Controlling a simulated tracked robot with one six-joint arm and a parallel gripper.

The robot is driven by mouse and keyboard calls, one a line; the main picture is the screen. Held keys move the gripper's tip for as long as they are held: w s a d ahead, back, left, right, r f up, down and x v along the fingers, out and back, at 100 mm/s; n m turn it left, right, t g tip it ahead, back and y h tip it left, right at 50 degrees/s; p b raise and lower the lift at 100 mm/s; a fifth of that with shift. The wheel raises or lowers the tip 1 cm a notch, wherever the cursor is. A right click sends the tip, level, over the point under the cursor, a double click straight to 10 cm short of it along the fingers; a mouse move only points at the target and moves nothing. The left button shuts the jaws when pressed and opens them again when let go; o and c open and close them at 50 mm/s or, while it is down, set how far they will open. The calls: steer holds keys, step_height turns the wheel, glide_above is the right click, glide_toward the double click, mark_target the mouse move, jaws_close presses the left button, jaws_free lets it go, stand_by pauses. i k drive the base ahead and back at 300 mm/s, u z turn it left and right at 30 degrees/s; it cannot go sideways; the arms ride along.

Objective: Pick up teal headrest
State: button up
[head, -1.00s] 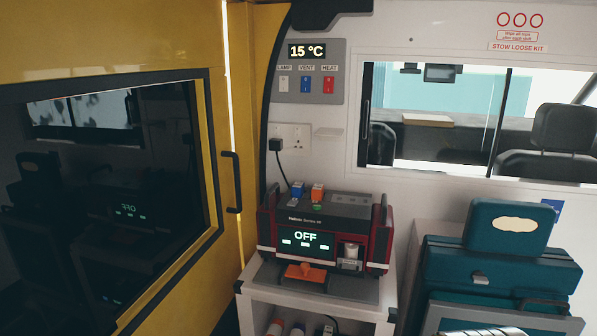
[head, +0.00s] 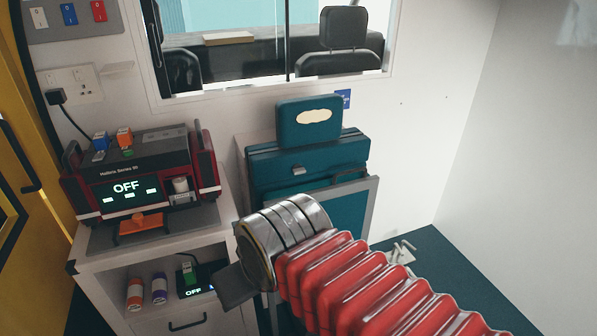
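The teal headrest (head: 309,123) is a rounded teal block with a cream oval on its front. It sits upright on top of a larger teal seat or case (head: 270,170) against the white wall, right of centre in the head view. My red ribbed arm comes in from the lower right and ends in a banded metal cylinder. My gripper (head: 236,287) shows only as a dark flat piece at the left of that cylinder, below and left of the headrest and apart from it. Its fingers are mostly hidden, so I cannot tell their opening.
A red and grey device (head: 140,178) reading OFF stands on a white cabinet (head: 165,247) at left. An orange and a purple canister (head: 159,290) stand on its shelf. A window (head: 280,45) is above the headrest. The dark floor (head: 430,262) at right is mostly clear.

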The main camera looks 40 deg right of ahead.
mark_target(318, 118)
steer(key=u, duration=0.05)
steer(key=k, duration=0.5)
steer(key=z, duration=1)
steer(key=i, duration=1.3)
steer(key=z, duration=0.05)
